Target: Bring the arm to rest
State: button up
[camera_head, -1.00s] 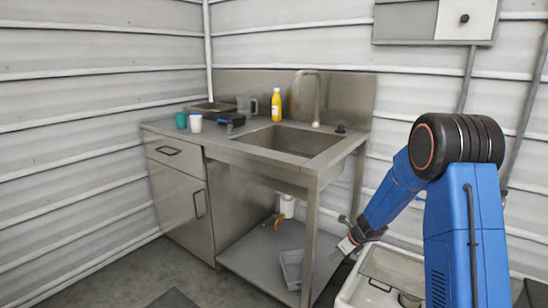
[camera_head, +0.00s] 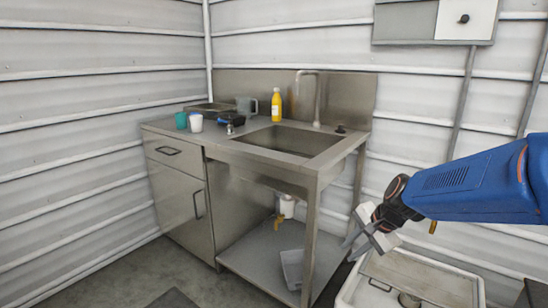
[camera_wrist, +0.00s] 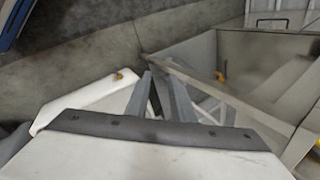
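My gripper (camera_head: 356,242) hangs at the right of the sink unit in the head view, in front of its right leg and above the white bin. Its fingers look parted, and I see nothing between them. In the wrist view the grey fingers (camera_wrist: 158,98) show beyond a pale body with a dark strip, also with a gap. My blue arm comes in from the right edge of the head view. Its upper part lies outside the picture.
The steel sink unit (camera_head: 335,146) holds a yellow bottle (camera_head: 276,105), a white cup (camera_head: 196,122) and a teal cup (camera_head: 181,120). A grey tray (camera_head: 291,268) lies on its lower shelf. The white bin (camera_head: 345,296) stands close below my gripper.

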jog(key=s+d+r+n+h, duration=0.1)
jog(key=s+n, duration=0.3)
jog(key=s, duration=0.4)
jog(key=s+d+r+n+h, duration=0.1)
jog(key=s+d+n, duration=0.2)
jog(key=s, duration=0.6)
jog(key=s+d+r+n+h, duration=0.1)
jog(key=s+d+n, duration=0.1)
jog(key=s+n, duration=0.3)
jog(key=s, duration=0.3)
jog(key=shift+s+d+r+h, duration=0.15)
jog(key=shift+d+r+h, duration=0.1)
jog(key=shift+r+h, duration=0.15)
